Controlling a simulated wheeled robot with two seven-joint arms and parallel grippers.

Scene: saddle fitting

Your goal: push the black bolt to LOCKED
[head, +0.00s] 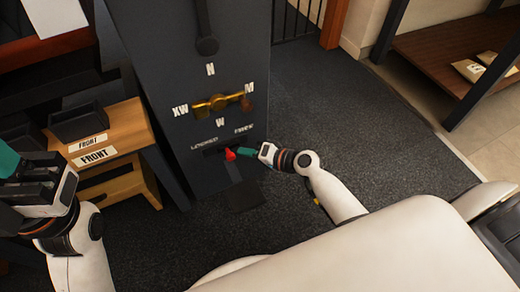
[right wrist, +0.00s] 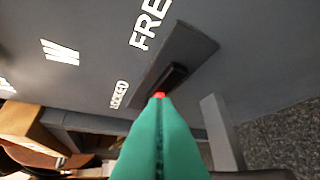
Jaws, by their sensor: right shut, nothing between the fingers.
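The black bolt (right wrist: 174,76) shows in the right wrist view as a dark block on a dark plate (right wrist: 197,48) set in a grey panel. LOCKED (right wrist: 120,95) and FREE (right wrist: 148,22) are lettered beside the plate. In the head view the bolt is too dark to make out. My right gripper (head: 240,153) is shut, its green fingers reaching the plate from the right. A small red piece (right wrist: 160,95) sits at the fingertips, touching or just before the bolt; I cannot tell which. My left gripper (head: 12,165) is at the left edge, partly cut off.
A wooden stand (head: 125,135) with FRONT labels and a black tray (head: 78,122) is at left. Open dark floor (head: 340,110) lies right; a wooden shelf (head: 440,60) stands at far right.

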